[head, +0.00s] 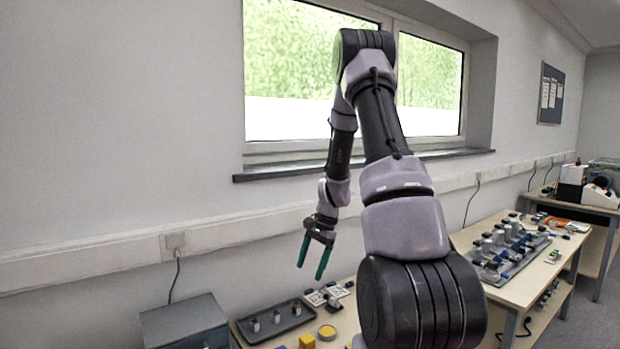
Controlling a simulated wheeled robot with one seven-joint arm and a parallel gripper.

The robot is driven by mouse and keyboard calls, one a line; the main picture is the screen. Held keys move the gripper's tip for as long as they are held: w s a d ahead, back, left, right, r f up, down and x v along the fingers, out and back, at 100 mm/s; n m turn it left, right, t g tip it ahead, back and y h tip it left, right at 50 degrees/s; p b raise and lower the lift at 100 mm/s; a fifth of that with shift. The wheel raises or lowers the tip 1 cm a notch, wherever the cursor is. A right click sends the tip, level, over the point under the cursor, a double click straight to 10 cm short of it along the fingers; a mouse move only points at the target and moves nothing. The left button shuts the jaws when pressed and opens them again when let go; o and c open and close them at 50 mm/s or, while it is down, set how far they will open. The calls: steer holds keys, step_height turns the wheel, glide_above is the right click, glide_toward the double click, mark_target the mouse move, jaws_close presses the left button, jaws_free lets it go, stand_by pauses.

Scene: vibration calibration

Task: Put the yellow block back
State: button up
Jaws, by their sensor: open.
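A yellow block (307,342) stands on the light wooden table near the bottom edge of the head view, partly cut off by the frame. My gripper (310,271) hangs in the air above the table with its two green fingers apart and nothing between them. It is above the yellow block in the picture; the exact height between them is hard to tell. A dark tray (293,325) left of the gripper holds several small grey and white pieces.
A round yellow thing (327,332) is beside the block. Small cards and parts (327,294) lie behind it. A grey box (185,322) is at the left. Another table (525,284) at the right carries a tray of several cylindrical parts. A wall and window are behind.

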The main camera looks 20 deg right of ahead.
steer(key=s+a+r+n+t+h, duration=0.1)
steer(key=s+a+r+n+t, duration=0.15)
steer(key=r, duration=0.85)
steer(key=s+a+r+n+t, duration=0.15)
steer(key=s+a+r, duration=0.25)
steer(key=r, duration=0.6)
steer(key=s+a+r+n+t, duration=0.1)
steer(key=s+r+n, duration=0.1)
steer(key=s+r, duration=0.3)
steer(key=s+a+r+n+t, duration=0.1)
steer(key=s+a+r+n, duration=0.1)
steer(key=s+r, duration=0.4)
steer(key=s+n, duration=0.1)
steer(key=s, duration=0.3)
steer(key=shift+s+a+t+h, duration=0.25)
steer(key=shift+s+t+h, duration=0.05)
steer(key=shift+s+t, duration=0.1)
